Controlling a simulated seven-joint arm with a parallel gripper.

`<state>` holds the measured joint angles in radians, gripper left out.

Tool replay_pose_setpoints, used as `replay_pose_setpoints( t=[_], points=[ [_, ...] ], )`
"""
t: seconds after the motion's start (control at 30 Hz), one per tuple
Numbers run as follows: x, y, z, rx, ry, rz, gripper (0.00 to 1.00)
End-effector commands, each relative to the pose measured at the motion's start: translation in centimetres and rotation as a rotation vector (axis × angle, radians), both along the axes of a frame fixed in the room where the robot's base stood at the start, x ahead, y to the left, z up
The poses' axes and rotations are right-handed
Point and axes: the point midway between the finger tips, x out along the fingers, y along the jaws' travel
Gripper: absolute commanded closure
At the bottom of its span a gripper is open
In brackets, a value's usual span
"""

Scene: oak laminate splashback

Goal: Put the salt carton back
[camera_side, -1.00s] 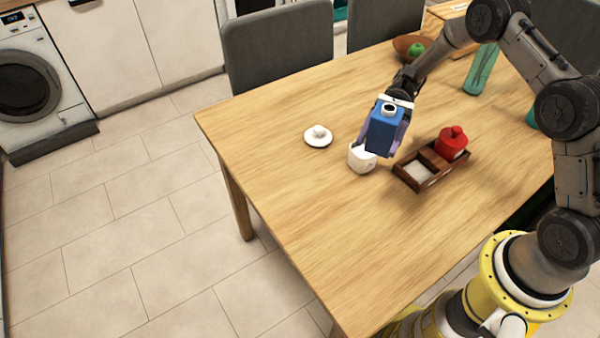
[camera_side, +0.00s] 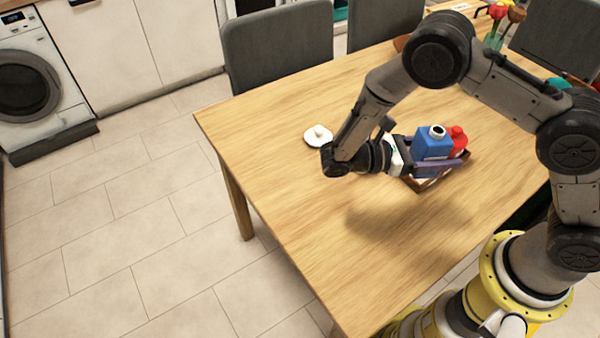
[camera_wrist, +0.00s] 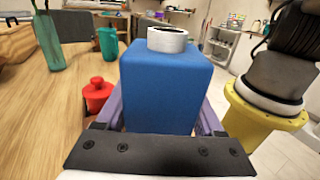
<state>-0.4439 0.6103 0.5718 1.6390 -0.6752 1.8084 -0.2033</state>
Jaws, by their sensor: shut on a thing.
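The salt carton is a blue box with a white round top. In the side view the carton (camera_side: 431,146) is upright in my gripper (camera_side: 440,165), in front of the red pot and over the wooden caddy (camera_side: 432,184). My gripper is shut on the carton, with its purple fingers along the carton's sides. The carton (camera_wrist: 165,90) fills the middle of the wrist view, between the fingers. The caddy is mostly hidden by the gripper and carton in the side view. I cannot tell how high the carton is above it.
A red lidded pot (camera_side: 459,140) stands in the caddy; it also shows in the wrist view (camera_wrist: 97,95). A white lid on a saucer (camera_side: 318,135) lies left of my arm. The table front (camera_side: 320,240) is clear.

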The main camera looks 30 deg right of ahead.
Motion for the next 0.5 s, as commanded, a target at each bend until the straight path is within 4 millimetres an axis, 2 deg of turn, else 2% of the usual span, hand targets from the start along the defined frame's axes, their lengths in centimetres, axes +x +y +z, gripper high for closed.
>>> replay_pose_setpoints(
  t=[0.17, 0.3, 0.5],
  points=[
    [4.4, 1.5, 1.8, -0.005, -0.001, 0.422, 1.0],
    [7.9, 4.4, 3.1, -0.007, -0.002, 0.737, 1.0],
    [10.9, 9.0, 4.2, -0.012, -0.004, 1.05, 1.0]
  ],
)
